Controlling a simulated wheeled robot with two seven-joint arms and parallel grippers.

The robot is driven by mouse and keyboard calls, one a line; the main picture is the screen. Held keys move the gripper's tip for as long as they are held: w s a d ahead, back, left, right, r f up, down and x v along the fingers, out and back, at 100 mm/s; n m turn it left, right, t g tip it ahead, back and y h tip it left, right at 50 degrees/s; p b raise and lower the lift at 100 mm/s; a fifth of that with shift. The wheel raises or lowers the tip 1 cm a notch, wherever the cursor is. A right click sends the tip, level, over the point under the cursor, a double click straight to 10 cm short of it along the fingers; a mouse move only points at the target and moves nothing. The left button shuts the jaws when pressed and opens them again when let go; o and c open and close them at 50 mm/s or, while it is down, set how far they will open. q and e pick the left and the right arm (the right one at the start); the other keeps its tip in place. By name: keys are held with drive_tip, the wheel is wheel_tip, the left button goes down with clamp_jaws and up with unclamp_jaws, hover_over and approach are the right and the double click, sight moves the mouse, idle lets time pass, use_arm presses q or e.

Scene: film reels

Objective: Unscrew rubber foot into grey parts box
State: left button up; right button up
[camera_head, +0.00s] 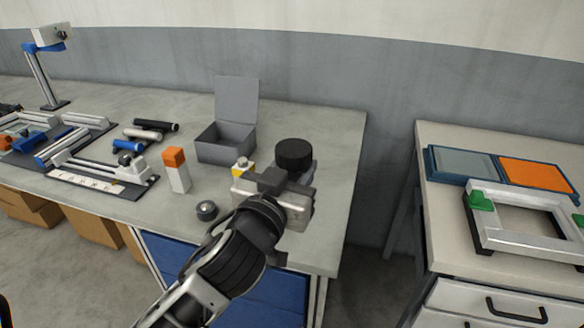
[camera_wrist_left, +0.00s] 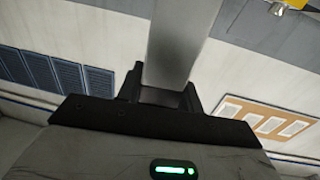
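The grey parts box (camera_head: 226,143) stands with its lid up at the back of the left bench. A thick black round piece (camera_head: 294,154) sits on a grey part right of the box; it may be the rubber foot, but I cannot tell for sure. My left gripper (camera_head: 272,182) is just in front of and below it, near the bench's right end. Its fingertips are hard to make out, and I cannot see contact. In the left wrist view a grey bar (camera_wrist_left: 181,42) rises from a black bracket; whether it is a finger or a held thing is unclear.
A small dark round piece (camera_head: 207,210) and an orange-topped white block (camera_head: 176,170) stand left of my arm. A yellow-topped part (camera_head: 243,167) is close to my gripper. Tools and cylinders crowd the bench's left. A second bench (camera_head: 455,231) stands right, across a gap.

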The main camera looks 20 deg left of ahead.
use_arm(q)
clamp_jaws()
drive_tip(key=s+f+h, duration=0.1)
drive_tip(key=s+f, duration=0.5)
drive_tip(key=f, duration=0.2)
drive_tip(key=shift+d+m, duration=0.3)
drive_tip(key=shift+m, duration=0.1)
